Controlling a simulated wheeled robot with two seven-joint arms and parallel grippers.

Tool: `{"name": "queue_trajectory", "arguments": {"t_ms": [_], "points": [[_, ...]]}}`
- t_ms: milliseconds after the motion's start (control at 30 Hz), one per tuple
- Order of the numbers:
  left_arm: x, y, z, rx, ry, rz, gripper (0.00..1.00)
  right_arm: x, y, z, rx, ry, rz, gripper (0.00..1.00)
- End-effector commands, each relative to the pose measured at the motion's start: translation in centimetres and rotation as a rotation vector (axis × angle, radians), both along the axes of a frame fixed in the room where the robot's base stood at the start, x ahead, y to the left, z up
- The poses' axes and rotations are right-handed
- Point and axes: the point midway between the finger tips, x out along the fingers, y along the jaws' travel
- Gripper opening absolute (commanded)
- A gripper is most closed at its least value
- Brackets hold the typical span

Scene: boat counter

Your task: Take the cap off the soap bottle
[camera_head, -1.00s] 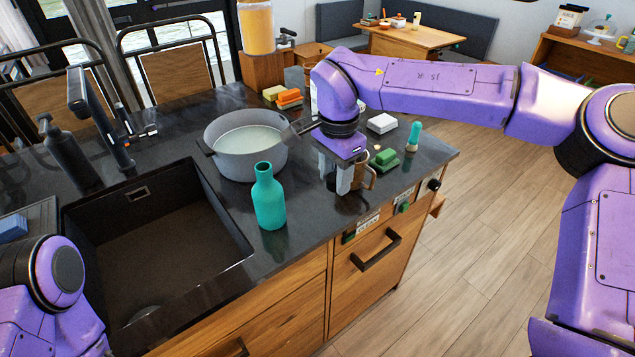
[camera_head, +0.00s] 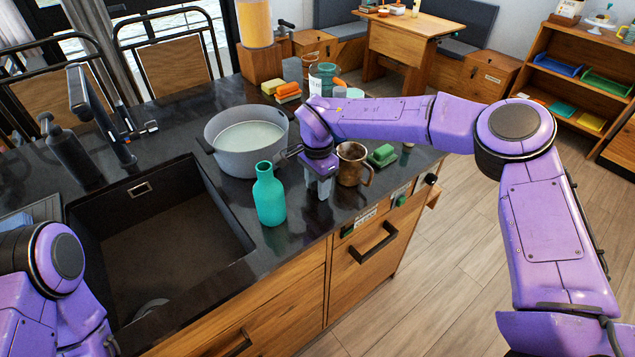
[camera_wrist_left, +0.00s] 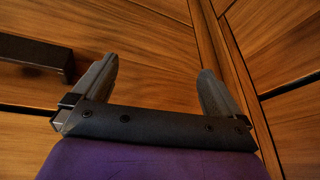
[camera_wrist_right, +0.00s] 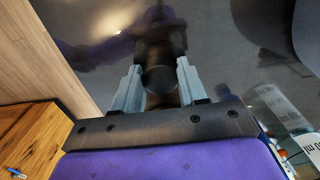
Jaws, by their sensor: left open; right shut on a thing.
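A teal bottle (camera_head: 270,200), which looks like the soap bottle, stands upright on the dark counter beside the sink. Its narrow neck is teal too, and I cannot make out a separate cap on it. My right gripper (camera_head: 320,188) is low over the counter, just right of the bottle and apart from it. In the right wrist view its fingers are shut on a small dark round thing (camera_wrist_right: 160,79), perhaps a cap. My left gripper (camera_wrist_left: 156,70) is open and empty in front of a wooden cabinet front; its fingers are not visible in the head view.
A grey pot (camera_head: 246,140) stands behind the bottle. A brown mug (camera_head: 351,166) stands close right of the right gripper, with a green sponge (camera_head: 382,155) beyond. The sink (camera_head: 165,235) lies left of the bottle. A dark pump bottle (camera_head: 68,155) stands near the faucet.

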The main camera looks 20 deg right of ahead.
Motion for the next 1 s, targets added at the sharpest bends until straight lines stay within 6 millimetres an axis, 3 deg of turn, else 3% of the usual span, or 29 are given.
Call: {"name": "queue_trajectory", "arguments": {"t_ms": [33, 100, 467, 800, 1000], "points": [[0.0, 0.0, 0.0, 0.0, 0.0, 0.0, 1.0, 0.0, 0.0, -0.1, 0.0, 0.0, 0.0, 0.48], [0.0, 0.0, 0.0, 0.0, 0.0, 0.0, 1.0, 0.0, 0.0, -0.1, 0.0, 0.0, 0.0, 0.67], [0.0, 0.0, -0.1, 0.0, 0.0, 0.0, 1.0, 0.1, 0.0, 0.7, 0.0, -0.003, 0.0, 0.67], [0.0, 0.0, -1.4, 0.0, 0.0, 0.0, 1.0, 0.1, 0.0, 8.8, 0.0, -0.004, -0.001, 0.67], [0.0, 0.0, -1.5, 0.0, 0.0, 0.0, 1.0, 0.1, 0.0, 11.9, 0.0, -0.002, 0.0, 0.67]]}}
